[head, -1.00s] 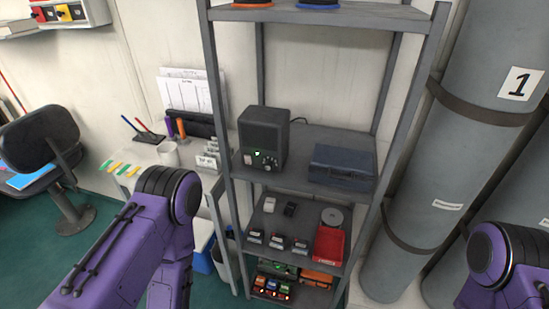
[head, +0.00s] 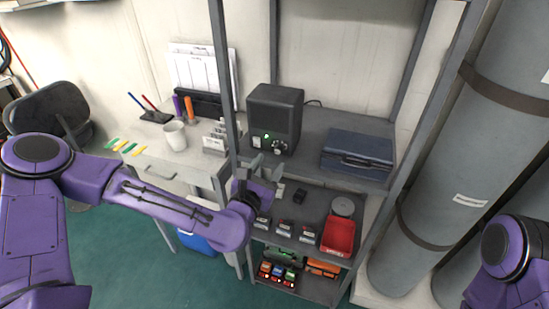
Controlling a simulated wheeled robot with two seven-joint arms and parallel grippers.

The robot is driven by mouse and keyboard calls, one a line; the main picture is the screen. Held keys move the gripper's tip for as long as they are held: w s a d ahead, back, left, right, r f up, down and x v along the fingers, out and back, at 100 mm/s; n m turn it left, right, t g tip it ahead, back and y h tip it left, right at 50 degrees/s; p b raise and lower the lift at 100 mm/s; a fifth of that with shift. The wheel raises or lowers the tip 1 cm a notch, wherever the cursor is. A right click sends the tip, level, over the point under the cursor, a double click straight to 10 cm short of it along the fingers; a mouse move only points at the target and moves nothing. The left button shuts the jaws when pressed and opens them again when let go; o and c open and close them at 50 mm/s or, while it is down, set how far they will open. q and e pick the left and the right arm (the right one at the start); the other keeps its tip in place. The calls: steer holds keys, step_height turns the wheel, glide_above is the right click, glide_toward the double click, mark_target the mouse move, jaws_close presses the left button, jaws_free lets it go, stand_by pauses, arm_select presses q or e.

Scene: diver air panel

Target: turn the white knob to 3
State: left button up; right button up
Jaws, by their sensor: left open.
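A black box like a speaker (head: 275,112) stands on the middle shelf of the grey rack. Its front has a small green light (head: 266,135) and a small round knob (head: 279,147) low on the right. The knob looks dark with pale marks; I cannot make out a white knob or read any numbers. My left gripper (head: 266,168) is open and empty, just in front of and below the box's front, at the shelf edge. It appears apart from the knob. My right arm shows at the lower right, but its gripper is out of view.
A dark blue case (head: 357,154) lies right of the box. The lower shelf holds a red tray (head: 339,235) and several small devices. A left-hand rack post (head: 224,90) stands near my left arm. A desk with a white mug (head: 175,136) is at left; large grey cylinders (head: 460,170) stand at right.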

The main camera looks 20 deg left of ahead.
mark_target(277, 152)
arm_select(q)
steer(key=w+p, duration=0.1)
steer(key=w, duration=0.3)
steer(key=shift+w+d, duration=0.15)
steer(key=shift+w, duration=0.1)
jaws_close()
arm_select(e)
steer(key=shift+r, duration=0.75)
